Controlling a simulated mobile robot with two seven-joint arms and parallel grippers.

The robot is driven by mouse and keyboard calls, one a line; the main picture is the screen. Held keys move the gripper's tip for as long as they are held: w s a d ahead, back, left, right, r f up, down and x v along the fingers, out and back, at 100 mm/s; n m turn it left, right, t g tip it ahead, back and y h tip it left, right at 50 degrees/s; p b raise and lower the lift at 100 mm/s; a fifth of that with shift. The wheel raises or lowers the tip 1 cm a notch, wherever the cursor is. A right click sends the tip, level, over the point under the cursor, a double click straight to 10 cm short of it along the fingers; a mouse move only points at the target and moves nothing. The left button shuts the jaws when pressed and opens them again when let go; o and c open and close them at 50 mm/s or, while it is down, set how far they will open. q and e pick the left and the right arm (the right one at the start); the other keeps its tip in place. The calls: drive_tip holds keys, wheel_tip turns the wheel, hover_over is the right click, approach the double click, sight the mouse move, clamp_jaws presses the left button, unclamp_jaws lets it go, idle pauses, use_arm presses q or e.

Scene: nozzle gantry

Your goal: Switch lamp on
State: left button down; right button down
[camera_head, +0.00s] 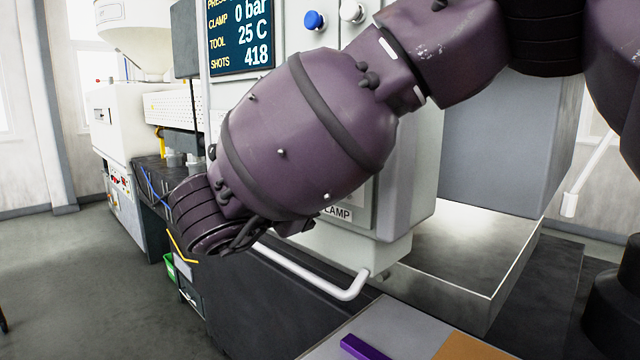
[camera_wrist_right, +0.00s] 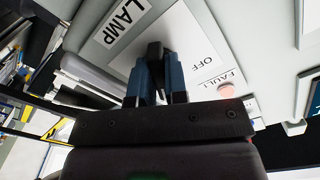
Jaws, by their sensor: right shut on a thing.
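A white panel plate (camera_wrist_right: 190,55) in the right wrist view carries a label reading LAMP (camera_wrist_right: 122,24), the word OFF (camera_wrist_right: 197,62) and the word FAULT beside a pale pink round light (camera_wrist_right: 226,90). My right gripper (camera_wrist_right: 156,76) has its blue fingers shut on a small black switch handle (camera_wrist_right: 154,50) on this plate. The fingers cover part of the handle, so its exact position is hard to tell. In the head view my right wrist hides the switch and the fingers; the end of a label (camera_head: 337,213) shows beside it. My left gripper is not in view.
A grey control cabinet (camera_head: 410,215) has a display (camera_head: 240,35), a blue button (camera_head: 313,20) and a white knob (camera_head: 352,11) above my arm. A white bent rail (camera_head: 315,280) runs below. A purple bar (camera_head: 365,347) lies on the surface at the bottom.

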drive_tip(key=c, duration=1.1)
unclamp_jaws()
drive_tip(key=shift+c, duration=0.2)
drive_tip(key=v, duration=1)
drive_tip(key=shift+s+a+b, duration=0.25)
drive_tip(key=shift+b, duration=0.2)
